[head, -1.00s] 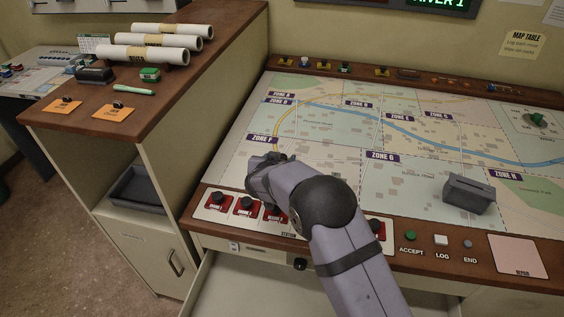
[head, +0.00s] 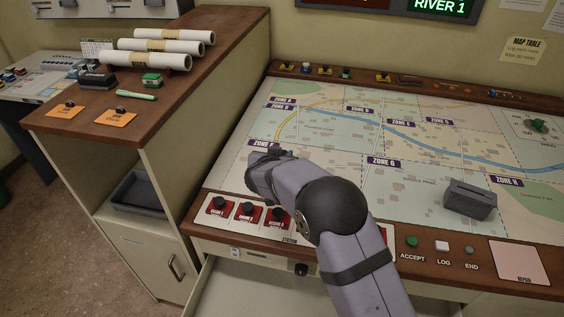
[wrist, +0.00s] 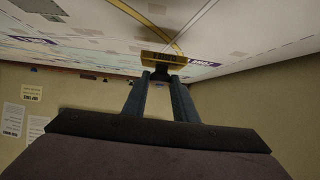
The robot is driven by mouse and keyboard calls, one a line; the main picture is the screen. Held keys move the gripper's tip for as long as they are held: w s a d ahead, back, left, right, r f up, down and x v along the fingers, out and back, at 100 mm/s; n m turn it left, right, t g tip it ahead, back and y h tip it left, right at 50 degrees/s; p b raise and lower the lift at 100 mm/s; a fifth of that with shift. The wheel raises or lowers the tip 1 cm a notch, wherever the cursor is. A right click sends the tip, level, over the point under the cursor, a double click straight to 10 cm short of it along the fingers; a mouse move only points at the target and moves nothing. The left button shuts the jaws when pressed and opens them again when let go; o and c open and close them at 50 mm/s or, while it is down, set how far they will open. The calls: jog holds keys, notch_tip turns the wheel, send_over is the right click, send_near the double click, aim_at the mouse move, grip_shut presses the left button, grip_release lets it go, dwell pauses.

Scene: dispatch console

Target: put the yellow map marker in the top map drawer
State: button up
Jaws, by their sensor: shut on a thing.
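My gripper (wrist: 160,72) is shut on the yellow map marker (wrist: 156,58), a small yellow block with dark lettering and a dark part between the fingertips. In the head view my gripper (head: 256,165) is over the left part of the map, near the partly covered zone F label. The marker cannot be made out there, as my own wrist hides it. A pale drawer (head: 240,292) stands open below the front edge of the map table, and its visible inside looks empty. My forearm covers its right part.
A grey slotted box (head: 470,199) sits on the map at the right. Red engine buttons (head: 248,211) line the front edge beside my arm. Small markers (head: 383,77) stand along the back rail. A wooden-topped cabinet (head: 190,75) with rolled maps rises at the left.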

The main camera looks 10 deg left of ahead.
notch_tip(320, 180, up, 6)
jog(key=shift+r+p, duration=0.1)
jog(key=shift+p, duration=0.3)
